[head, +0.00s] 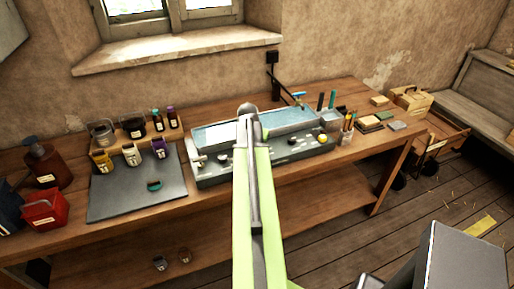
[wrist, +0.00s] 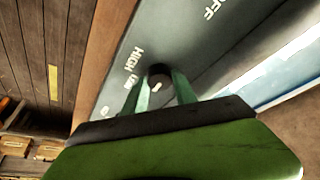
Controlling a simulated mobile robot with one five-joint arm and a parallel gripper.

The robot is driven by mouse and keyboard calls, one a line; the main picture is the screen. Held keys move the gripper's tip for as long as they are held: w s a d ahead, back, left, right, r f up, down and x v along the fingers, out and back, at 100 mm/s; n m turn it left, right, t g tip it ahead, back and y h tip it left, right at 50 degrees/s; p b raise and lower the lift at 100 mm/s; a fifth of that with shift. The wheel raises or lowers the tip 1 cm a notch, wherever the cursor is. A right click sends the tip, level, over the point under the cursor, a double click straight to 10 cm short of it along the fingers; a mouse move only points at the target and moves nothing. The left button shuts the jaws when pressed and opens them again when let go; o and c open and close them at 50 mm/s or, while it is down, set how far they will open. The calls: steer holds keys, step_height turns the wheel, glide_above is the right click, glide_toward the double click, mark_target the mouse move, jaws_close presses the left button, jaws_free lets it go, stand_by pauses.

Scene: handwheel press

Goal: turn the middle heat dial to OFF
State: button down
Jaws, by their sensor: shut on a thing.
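In the wrist view a dark round dial (wrist: 159,70) with a pale pointer mark sits on a grey panel (wrist: 205,50). The fingers of my gripper (wrist: 161,82) stand on either side of the dial and are shut on it. The word HIGH is printed to the left of the dial, and OFF is printed further up and right. In the head view the long grey press unit (head: 215,176) carries several knobs on its front panel. My arm crosses the middle of this panel and hides the held dial and my gripper there.
A dark mat (head: 118,199) with small jars behind it lies left of the unit. A red container (head: 43,209) stands at the far left. Pencils in a cup (head: 347,134) and small blocks lie to the right. The wooden bench (head: 290,178) has a bare strip along its front.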

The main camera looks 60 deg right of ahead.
steer(key=c, duration=1)
jaws_free()
steer(key=shift+w+d, duration=0.1)
steer(key=shift+d, duration=0.05)
steer(key=p+v, duration=1.6)
steer(key=v, duration=0.1)
steer(key=shift+r, duration=0.2)
